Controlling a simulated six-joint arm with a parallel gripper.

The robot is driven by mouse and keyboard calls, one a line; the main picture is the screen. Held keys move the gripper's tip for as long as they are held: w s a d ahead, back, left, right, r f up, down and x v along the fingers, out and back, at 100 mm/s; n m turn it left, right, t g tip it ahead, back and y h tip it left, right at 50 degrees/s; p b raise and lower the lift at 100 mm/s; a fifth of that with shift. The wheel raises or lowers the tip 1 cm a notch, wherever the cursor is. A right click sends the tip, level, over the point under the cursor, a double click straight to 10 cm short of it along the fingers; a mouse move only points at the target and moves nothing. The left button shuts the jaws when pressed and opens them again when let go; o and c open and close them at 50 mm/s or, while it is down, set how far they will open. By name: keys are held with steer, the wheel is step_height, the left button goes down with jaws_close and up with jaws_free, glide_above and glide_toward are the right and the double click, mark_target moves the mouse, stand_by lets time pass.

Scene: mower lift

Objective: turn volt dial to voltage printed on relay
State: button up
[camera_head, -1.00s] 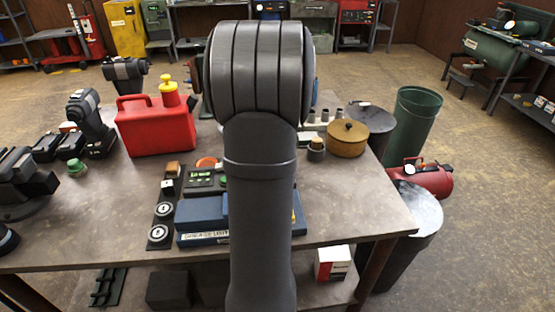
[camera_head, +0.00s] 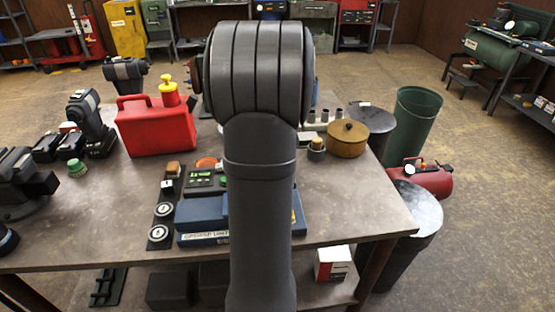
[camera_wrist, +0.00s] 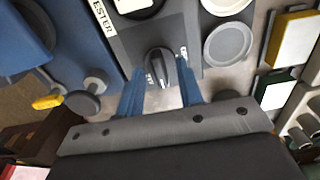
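A dark volt dial (camera_wrist: 160,62) with a pointer ridge sits on a grey tester panel (camera_wrist: 128,45) in the wrist view. White printed marks flank it, too small to read. My gripper (camera_wrist: 160,72) is open, its two blue fingers standing apart on either side of the dial, with gaps visible. I cannot tell the fingers' height above the panel. A label ending in "ESTER" is on the panel. In the head view my arm hides the gripper and dial. I cannot pick out the relay or its printed voltage for certain.
A blue case (camera_wrist: 75,38) and a yellow-tipped part (camera_wrist: 47,101) are left. In the head view, a red fuel can (camera_head: 155,130) stands on the workbench (camera_head: 350,205).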

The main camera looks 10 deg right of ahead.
steer(key=shift+r, duration=0.1)
step_height(320, 180, up, 17)
stand_by(0.5)
steer(key=shift+r, duration=1.6)
stand_by(1.2)
steer(key=s+d, duration=0.4)
steer(key=d, duration=0.3)
steer(key=s+d, duration=0.4)
steer(key=d, duration=0.3)
steer(key=shift+s+d, duration=0.3)
steer(key=shift+d, duration=0.1)
